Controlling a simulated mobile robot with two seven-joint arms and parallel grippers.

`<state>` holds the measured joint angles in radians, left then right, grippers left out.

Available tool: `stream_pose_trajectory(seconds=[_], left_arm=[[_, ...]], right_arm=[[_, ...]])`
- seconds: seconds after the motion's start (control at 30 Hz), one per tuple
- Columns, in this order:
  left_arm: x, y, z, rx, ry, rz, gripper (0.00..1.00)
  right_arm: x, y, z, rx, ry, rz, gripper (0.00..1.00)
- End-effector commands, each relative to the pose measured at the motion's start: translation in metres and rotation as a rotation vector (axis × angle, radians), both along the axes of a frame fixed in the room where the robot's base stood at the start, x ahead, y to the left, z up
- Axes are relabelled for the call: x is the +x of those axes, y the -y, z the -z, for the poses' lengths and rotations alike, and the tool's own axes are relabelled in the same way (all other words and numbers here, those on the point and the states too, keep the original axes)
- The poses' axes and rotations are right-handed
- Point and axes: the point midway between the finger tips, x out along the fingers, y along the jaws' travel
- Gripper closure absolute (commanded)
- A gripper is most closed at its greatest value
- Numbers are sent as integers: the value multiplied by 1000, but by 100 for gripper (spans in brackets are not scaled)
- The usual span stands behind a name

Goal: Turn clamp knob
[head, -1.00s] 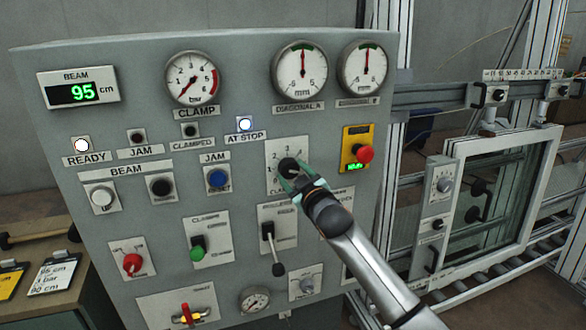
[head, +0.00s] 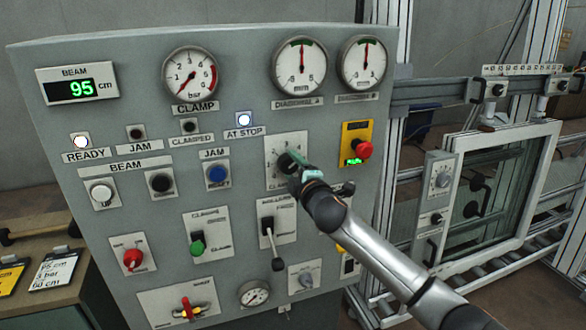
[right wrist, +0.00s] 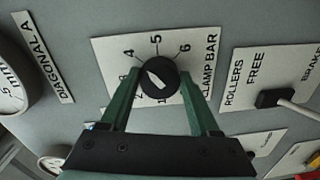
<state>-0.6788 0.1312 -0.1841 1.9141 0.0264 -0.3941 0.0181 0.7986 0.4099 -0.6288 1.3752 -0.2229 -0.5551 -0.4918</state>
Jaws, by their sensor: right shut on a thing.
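The clamp knob is a round black knob (right wrist: 157,79) with a white pointer, on a white plate (right wrist: 112,47) marked with numbers and "CLAMP BAR". In the right wrist view the pointer aims up and left, roughly toward the 4. In the head view the knob (head: 287,162) is partly covered by my right gripper (head: 294,162). The green fingers of my right gripper (right wrist: 160,95) also show in the right wrist view, on either side of the knob, shut on it. The clamp gauge (head: 191,75) at upper left has its red needle pointing low. My left gripper is not in view.
A red button on a yellow plate (head: 357,143) is close right of the knob. The rollers lever (head: 268,232) hangs below it. A window frame (head: 500,190) stands on rollers at right. A bench with cards (head: 50,268) is at lower left.

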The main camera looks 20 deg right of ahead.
Motion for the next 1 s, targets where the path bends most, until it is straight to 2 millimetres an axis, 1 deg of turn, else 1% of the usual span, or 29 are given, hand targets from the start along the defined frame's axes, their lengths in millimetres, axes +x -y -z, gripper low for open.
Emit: stream_pose_trajectory(seconds=[0.2,0.4,0.9,0.93,1.0], left_arm=[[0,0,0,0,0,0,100],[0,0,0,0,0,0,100],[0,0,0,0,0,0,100],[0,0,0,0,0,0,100],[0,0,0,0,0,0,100]], right_arm=[[0,0,0,-108,3,1,93],[0,0,-1,-159,4,0,93],[0,0,-1,-172,5,0,93],[0,0,-1,-172,5,0,34],[0,0,-1,-172,5,0,26]])
